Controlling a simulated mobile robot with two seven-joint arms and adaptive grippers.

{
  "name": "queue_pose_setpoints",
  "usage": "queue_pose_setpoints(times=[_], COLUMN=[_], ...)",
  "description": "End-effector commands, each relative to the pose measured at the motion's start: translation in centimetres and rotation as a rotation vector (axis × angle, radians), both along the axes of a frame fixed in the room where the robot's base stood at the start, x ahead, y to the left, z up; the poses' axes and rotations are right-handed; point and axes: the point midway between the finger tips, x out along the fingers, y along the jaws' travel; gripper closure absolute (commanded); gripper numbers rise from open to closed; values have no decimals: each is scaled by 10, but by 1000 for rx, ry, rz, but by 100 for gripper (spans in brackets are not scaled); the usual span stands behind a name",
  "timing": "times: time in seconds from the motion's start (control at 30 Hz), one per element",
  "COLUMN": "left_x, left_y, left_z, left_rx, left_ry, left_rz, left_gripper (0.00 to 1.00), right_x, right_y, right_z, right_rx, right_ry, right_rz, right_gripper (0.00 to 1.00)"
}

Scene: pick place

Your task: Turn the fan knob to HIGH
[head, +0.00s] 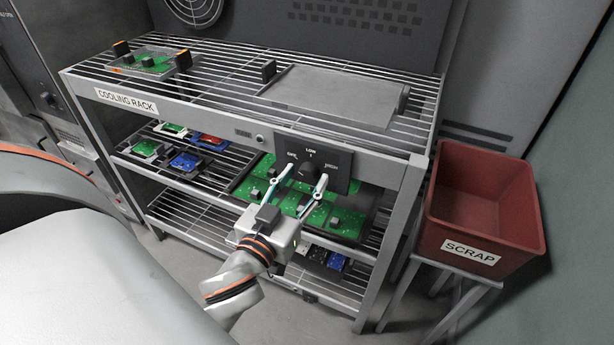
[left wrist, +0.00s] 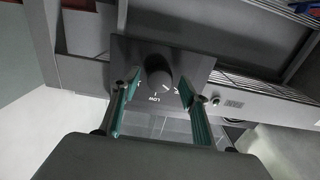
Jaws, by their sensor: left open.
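The fan knob (head: 310,171) is a dark round dial on a dark panel (head: 341,166) at the front of the cooling rack. LOW is printed at the panel's top; the labels left and right are too blurred to read surely. In the left wrist view the knob (left wrist: 158,72) sits between the fingertips, and LOW appears upside down. Its pointer setting is hard to tell. My left gripper (head: 305,178) is open, its two fingers reaching toward the panel on either side of the knob. Contact with the knob cannot be told. My right gripper is not in view.
The cooling rack (head: 300,143) holds several circuit boards, including a green board (head: 150,62) on top and a green panel (head: 347,222) below the knob. A flat grey tray (head: 330,95) lies on top. A red scrap bin (head: 480,205) stands right of the rack.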

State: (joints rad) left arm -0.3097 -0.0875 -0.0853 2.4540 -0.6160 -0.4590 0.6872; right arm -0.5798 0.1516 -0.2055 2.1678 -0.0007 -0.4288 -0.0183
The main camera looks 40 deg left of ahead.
Motion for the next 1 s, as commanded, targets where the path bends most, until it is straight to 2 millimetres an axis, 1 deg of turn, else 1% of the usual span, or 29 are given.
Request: queue_pose_setpoints(times=[0.17, 0.2, 0.27, 0.3, 0.33, 0.67, 0.83, 1.0], left_x=[0, 0, 0, 0, 0, 0, 0, 1], left_y=[0, 0, 0, 0, 0, 0, 0, 0], left_z=[0, 0, 0, 0, 0, 2, 4, 6], left_rx=[0, 0, 0, 0, 0, 20, 86, 204], left_ry=[0, 0, 0, 0, 0, 3, 18, 43], left_rz=[0, 0, 0, 0, 0, 0, 1, 2], left_gripper=[56, 61, 76, 87, 94, 94, 94, 94], right_x=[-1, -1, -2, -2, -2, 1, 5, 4], right_y=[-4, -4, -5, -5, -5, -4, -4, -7], right_z=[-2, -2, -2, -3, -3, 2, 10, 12], right_rx=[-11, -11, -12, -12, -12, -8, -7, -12], right_ry=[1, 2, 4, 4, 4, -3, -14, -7], right_rz=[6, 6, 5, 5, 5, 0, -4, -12], right_gripper=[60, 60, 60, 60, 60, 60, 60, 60])
